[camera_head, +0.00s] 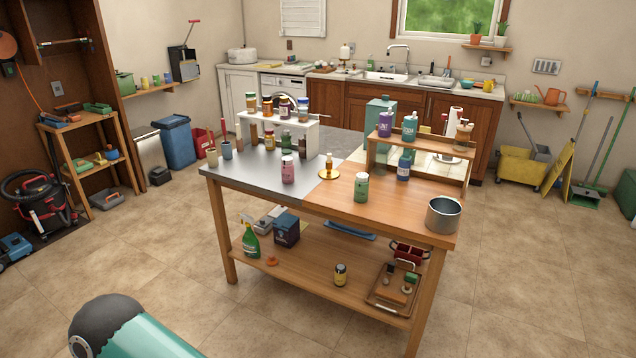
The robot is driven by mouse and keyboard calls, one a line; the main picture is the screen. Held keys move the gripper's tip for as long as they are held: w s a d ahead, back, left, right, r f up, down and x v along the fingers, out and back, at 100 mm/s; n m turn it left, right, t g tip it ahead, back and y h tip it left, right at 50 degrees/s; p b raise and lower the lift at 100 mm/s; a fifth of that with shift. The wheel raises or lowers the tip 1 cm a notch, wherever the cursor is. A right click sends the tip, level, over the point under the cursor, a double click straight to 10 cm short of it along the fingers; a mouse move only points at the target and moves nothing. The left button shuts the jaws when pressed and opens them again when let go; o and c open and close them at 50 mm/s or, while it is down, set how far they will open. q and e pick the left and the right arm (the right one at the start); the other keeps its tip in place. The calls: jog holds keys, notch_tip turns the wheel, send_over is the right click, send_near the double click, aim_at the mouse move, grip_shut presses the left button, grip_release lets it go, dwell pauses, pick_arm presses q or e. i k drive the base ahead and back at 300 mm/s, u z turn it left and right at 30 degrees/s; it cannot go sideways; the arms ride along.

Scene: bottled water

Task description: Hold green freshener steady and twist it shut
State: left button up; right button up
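A small green container with a pale top (361,187), which looks like the green freshener, stands upright on the wooden right half of the island table (325,204). It is near the front edge, and nothing holds it. Whether its top is tight cannot be seen at this size. A pink container of similar shape (288,169) stands to its left on the grey metal half. Neither of my grippers is in view. A teal and dark rounded part at the bottom left seems to be part of my own arm.
A metal pot (443,214) stands at the table's right corner. An amber bottle on a yellow dish (329,168) is left of the green container; a blue bottle (403,169) is behind right. Risers with several bottles stand behind. Open floor lies in front.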

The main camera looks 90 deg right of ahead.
aim_at(362, 177)
jog(key=u, duration=0.65)
jog(key=i, duration=0.15)
jog(key=z, duration=2.15)
jog(key=i, duration=0.3)
jog(key=z, duration=2)
jog(key=i, duration=1.7)
jog(key=u, duration=0.5)
